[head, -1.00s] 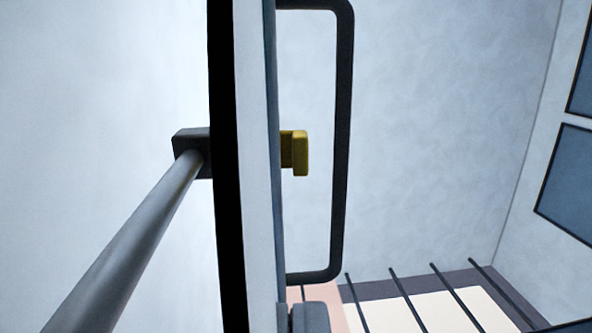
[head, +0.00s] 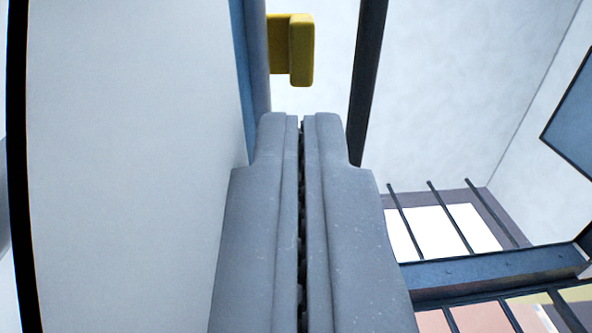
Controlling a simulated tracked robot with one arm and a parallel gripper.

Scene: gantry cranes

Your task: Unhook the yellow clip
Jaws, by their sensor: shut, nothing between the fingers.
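The yellow clip (head: 300,50) is a small block with a stepped shape near the top centre of the head view. It sits against the right edge of a pale upright panel (head: 135,170), beside a blue strip along that edge. My gripper (head: 302,118) is grey and points up the picture, with its two fingers shut together and nothing between them. Its tips appear just below the clip in the picture, with a small gap. The gripper hides what lies directly below the clip.
A dark upright bar (head: 367,75) stands just right of the clip. Dark thin rods (head: 450,215) and a blue beam (head: 490,278) lie at the lower right. Pale walls (head: 460,90) stand behind, with a blue pane (head: 572,125) at the right.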

